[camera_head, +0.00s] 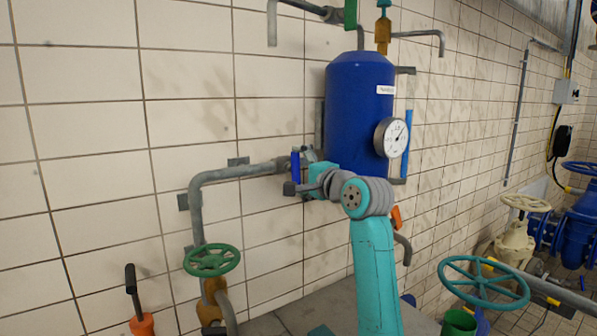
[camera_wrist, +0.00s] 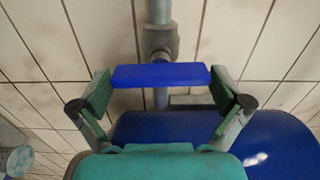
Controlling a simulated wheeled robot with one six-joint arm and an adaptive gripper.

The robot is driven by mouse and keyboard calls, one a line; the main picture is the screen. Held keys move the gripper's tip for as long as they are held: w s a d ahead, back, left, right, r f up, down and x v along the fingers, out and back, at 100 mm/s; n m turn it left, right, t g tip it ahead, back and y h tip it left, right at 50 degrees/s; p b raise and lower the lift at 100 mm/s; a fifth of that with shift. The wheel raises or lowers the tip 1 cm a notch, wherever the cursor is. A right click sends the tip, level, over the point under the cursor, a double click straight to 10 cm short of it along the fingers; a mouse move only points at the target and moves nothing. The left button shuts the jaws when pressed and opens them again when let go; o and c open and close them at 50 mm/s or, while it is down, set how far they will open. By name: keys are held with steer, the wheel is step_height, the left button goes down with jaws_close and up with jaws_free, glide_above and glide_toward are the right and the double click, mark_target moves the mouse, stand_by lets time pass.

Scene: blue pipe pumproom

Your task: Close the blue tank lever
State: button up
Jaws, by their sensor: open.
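The blue tank (camera_head: 352,120) hangs on the tiled wall, and it also shows in the wrist view (camera_wrist: 285,140). A flat blue lever (camera_head: 295,166) sits on the grey pipe to the left of the tank. It lies crosswise to the pipe, upright in the head view. In the wrist view the lever (camera_wrist: 160,75) spans the gap between my fingertips. My gripper (camera_wrist: 160,90) is open, with one finger near each end of the lever. I cannot tell whether the fingers touch it. In the head view my arm partly hides the gripper (camera_head: 302,172).
A grey pipe (camera_head: 235,173) runs left from the lever and bends down to a green handwheel (camera_head: 211,260). A round gauge (camera_head: 391,138) sticks out from the tank's front. A teal handwheel (camera_head: 484,283) stands at the lower right. Bare wall lies to the left.

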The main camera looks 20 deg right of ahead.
steer(key=v, duration=1.1)
steer(key=shift+s, duration=0.35)
steer(key=shift+s+d, duration=0.1)
steer(key=shift+d, duration=0.1)
